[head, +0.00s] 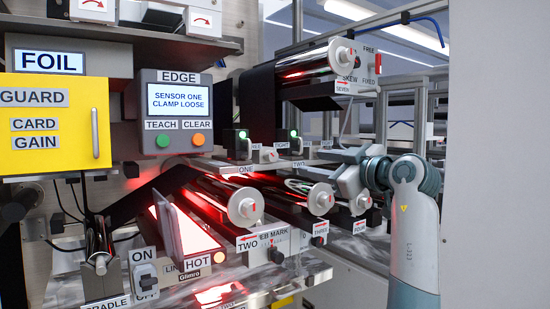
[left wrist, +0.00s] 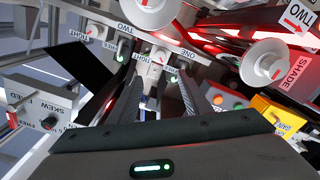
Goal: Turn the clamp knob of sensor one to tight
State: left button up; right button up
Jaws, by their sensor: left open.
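The grey edge box (head: 178,112) has a screen reading "SENSOR ONE CLAMP LOOSE". Sensor one (head: 238,144) is a small dark block with a green light, above the "ONE" label. Its small pale clamp knob (head: 269,156) is just to the right. In the left wrist view the knob (left wrist: 158,57) sits near the "ONE" and "TIGHT" labels. My left gripper (head: 335,157) is right of the sensors. Its two dark fingers (left wrist: 160,84) are apart with nothing held, and the knob is ahead between them. The knob's pointer is too small to read. My right gripper is out of view.
Sensor two (head: 290,142) stands beside sensor one, with its own knob (left wrist: 97,31). White-ended rollers (head: 245,207) lie below, and a larger roller (head: 341,55) is above. A yellow guard (head: 55,125) is at left. A pale panel (head: 498,150) fills the right.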

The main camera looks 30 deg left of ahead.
pick_arm(q)
jog(key=p, duration=0.7)
send_near(274, 157)
jog(key=x, duration=0.7)
jog(key=shift+w+a+r, duration=0.15)
jog(key=shift+a, duration=0.25)
jog(key=shift+w+a+p, duration=0.2)
jog(key=shift+a+p, duration=0.1)
jog(key=shift+a, duration=0.2)
jog(key=shift+c, duration=0.5)
jog(key=c, duration=0.9)
